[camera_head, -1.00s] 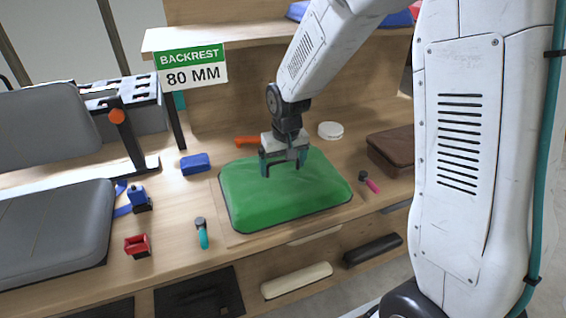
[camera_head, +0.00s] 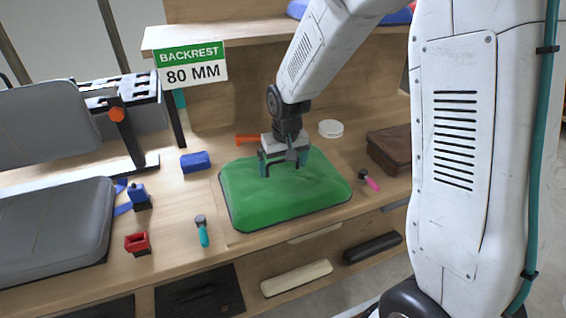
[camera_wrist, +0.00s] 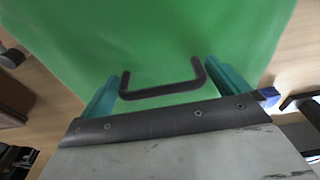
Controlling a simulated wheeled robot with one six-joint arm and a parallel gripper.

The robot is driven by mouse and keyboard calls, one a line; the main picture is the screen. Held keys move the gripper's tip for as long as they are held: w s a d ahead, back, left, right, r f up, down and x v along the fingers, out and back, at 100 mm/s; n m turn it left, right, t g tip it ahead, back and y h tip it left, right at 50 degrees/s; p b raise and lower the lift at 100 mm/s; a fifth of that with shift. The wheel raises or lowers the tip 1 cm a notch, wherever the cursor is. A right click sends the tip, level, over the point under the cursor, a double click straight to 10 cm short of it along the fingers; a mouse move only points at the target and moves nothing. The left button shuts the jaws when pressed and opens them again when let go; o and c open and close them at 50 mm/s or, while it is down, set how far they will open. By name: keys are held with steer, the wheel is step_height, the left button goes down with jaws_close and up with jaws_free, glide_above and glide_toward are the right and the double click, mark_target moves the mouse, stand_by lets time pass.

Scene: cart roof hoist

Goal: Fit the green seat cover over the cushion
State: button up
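The green seat cover (camera_head: 262,207) lies as a smooth padded block on a thin wooden board (camera_head: 229,238) on the bench, with a dark line along its lower edge. Any cushion under it is hidden. My gripper (camera_head: 284,167) points down over the far part of the cover. Its teal fingers stand wide apart in the wrist view (camera_wrist: 163,78), with nothing clearly gripped. A dark U-shaped bar (camera_wrist: 160,92) spans the space between them; I cannot tell what it is fixed to. Whether the fingertips touch the cover is unclear.
A grey seat (camera_head: 50,230) and backrest (camera_head: 45,125) are at left. Around the cover lie a blue block (camera_head: 195,162), a teal-handled tool (camera_head: 203,232), a red holder (camera_head: 137,244), a pink-handled tool (camera_head: 370,182), a white disc (camera_head: 331,128) and a brown case (camera_head: 392,150).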

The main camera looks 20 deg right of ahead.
step_height(320, 180, up, 8)
steer(key=s, duration=0.1)
steer(key=shift+f, duration=0.15)
stand_by(0.5)
steer(key=s+d+r, duration=0.1)
steer(key=s+r, duration=0.2)
steer(key=s, duration=0.6)
steer(key=s+d+r, duration=0.1)
steer(key=s+r, duration=0.3)
steer(key=s, duration=0.6)
steer(key=s+d+r, duration=0.1)
steer(key=s+r, duration=0.3)
steer(key=s, duration=0.6)
